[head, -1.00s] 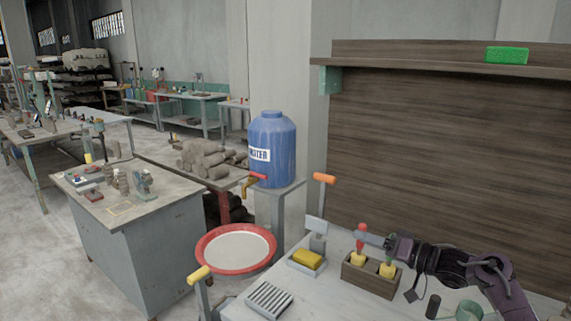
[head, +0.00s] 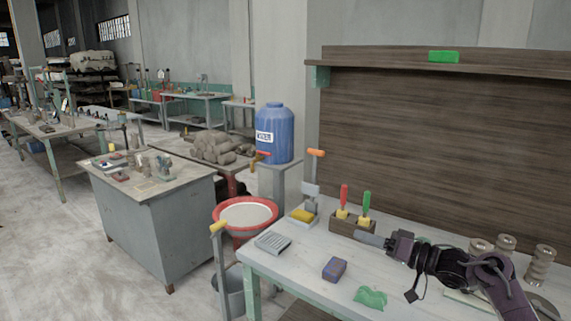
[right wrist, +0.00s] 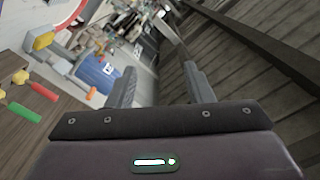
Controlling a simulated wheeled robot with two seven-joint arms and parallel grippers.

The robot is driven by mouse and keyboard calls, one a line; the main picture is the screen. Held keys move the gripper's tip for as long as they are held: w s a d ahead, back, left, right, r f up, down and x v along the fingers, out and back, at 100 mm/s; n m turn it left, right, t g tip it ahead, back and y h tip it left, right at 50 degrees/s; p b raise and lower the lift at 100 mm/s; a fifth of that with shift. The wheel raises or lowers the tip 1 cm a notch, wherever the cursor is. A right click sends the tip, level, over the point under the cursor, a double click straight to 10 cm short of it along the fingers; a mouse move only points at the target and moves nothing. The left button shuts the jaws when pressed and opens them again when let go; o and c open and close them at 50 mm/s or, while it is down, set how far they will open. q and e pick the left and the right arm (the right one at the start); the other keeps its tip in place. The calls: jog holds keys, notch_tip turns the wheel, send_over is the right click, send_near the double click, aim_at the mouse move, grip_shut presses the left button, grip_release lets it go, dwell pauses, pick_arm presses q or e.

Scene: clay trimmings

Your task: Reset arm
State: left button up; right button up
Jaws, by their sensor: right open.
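My right gripper (head: 374,240) reaches in from the right over the white workbench (head: 300,268), its tip close to the wooden holder (head: 345,226) in the head view. In the right wrist view its two fingers (right wrist: 158,88) stand well apart with nothing between them. The holder carries a red-handled tool (head: 344,195) and a green-handled tool (head: 366,203), both upright. They also show at the left of the right wrist view, as a red handle (right wrist: 44,90) and a green handle (right wrist: 24,112). My left gripper is in neither view.
A purple-brown block (head: 334,269) and a green piece (head: 370,297) lie on the bench front. A yellow sponge (head: 302,215) sits in a tray. Ribbed clay pieces (head: 541,265) stand at right. A wooden back panel (head: 430,140) rises behind. A blue water barrel (head: 275,133) and red-rimmed basin (head: 246,215) are left.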

notch_tip(320, 180, down, 21)
jog(key=s+d+m+t+h, duration=0.1)
jog(key=s+m+h, duration=0.1)
jog(key=h, duration=0.3)
jog(key=s+f+g+h, duration=0.1)
jog(key=s+f, duration=0.2)
jog(key=f, duration=0.5)
jog(key=s+d+f+m+h, duration=0.1)
jog(key=s+f+h, duration=0.1)
jog(key=s+f, duration=0.35)
jog(key=s+f+g+h, duration=0.1)
jog(key=s+f, duration=0.1)
jog(key=f, duration=0.7)
jog(key=s+d+f+g+h, duration=0.1)
jog(key=s+f+g+h, duration=0.25)
jog(key=s+f, duration=1.45)
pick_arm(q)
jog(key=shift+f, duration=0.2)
pick_arm(e)
jog(key=s+f+n+g+h, duration=0.1)
jog(key=s+f+g, duration=0.1)
jog(key=s, duration=1.2)
jog(key=s+f+n+g+h, duration=0.1)
jog(key=s+f+g, duration=0.2)
jog(key=s, duration=1.1)
notch_tip(320, 180, down, 2)
jog(key=shift+s+f+n, duration=0.1)
jog(key=shift+s+n, duration=0.2)
